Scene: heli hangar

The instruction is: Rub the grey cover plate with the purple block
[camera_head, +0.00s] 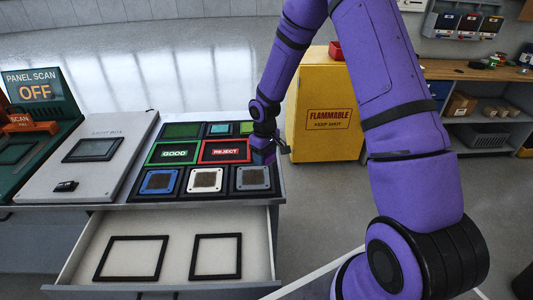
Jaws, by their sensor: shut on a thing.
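The grey cover plate (253,188) lies at the right end of the front row on the black board, a brown square in its middle. My gripper (266,152) is over the right edge of the board, just behind the grey plate. It is shut on a small dark purple block (262,158), partly hidden by the gripper. I cannot tell whether the block touches anything below it.
A white plate (205,189) and a blue plate (159,190) lie to the left. Behind are the GOOD (173,154) and REJECT (225,151) panels. An open drawer (182,226) juts out in front, holding two black frames. A yellow cabinet (326,105) stands behind.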

